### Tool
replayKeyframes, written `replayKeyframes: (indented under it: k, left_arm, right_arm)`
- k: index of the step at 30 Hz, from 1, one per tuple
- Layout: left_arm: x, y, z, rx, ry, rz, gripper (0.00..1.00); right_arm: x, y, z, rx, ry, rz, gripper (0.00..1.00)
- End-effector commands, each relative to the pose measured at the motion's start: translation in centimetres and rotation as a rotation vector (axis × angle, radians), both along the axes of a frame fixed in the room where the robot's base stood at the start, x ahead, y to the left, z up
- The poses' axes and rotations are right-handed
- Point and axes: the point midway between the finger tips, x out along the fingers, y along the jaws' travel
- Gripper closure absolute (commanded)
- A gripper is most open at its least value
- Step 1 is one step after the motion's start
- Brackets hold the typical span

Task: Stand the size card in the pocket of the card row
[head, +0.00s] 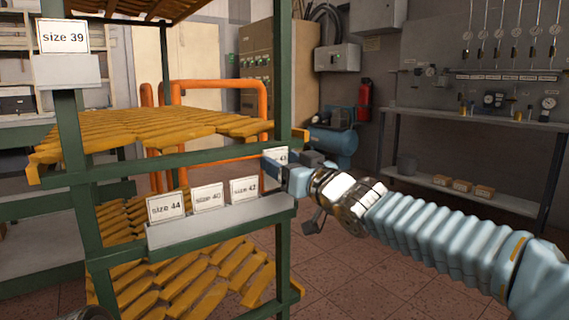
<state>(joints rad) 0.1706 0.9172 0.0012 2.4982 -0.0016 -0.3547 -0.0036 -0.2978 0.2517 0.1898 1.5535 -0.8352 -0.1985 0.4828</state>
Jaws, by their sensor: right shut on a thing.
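The card row (225,227) is a long grey holder fixed across the front of the green rack. White cards marked size 44 (166,207), size 40 (208,197) and size 42 (244,189) stand in it from left to right. My right gripper (275,170) is shut on a white size card (281,154) near the rack's right post, above the right end of the row. Only the card's upper part shows, with a partly hidden number. The gripper hides its lower edge, so I cannot tell whether it touches the row.
A size 39 card (63,37) stands in a separate grey holder (67,71) on the left green post. The rack has yellow slatted shelves (150,130) and a green right post (283,250). Behind are orange rails (265,100) and a workbench (480,117). The floor at right is clear.

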Motion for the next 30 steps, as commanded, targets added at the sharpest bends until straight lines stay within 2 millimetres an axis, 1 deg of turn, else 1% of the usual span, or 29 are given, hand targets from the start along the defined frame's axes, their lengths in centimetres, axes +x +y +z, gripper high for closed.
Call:
replayKeyframes:
  k: [14, 30]
  left_arm:
    - [0.0, 0.0, 0.0, 0.0, 0.0, 0.0, 0.54]
    - [0.0, 0.0, -1.3, 0.0, 0.0, 0.0, 0.54]
  right_arm:
    - [0.0, 0.0, -0.1, -0.001, -0.001, 0.0, 0.86]
    - [0.0, 0.0, -1.6, 0.0, 0.0, 0.0, 0.86]
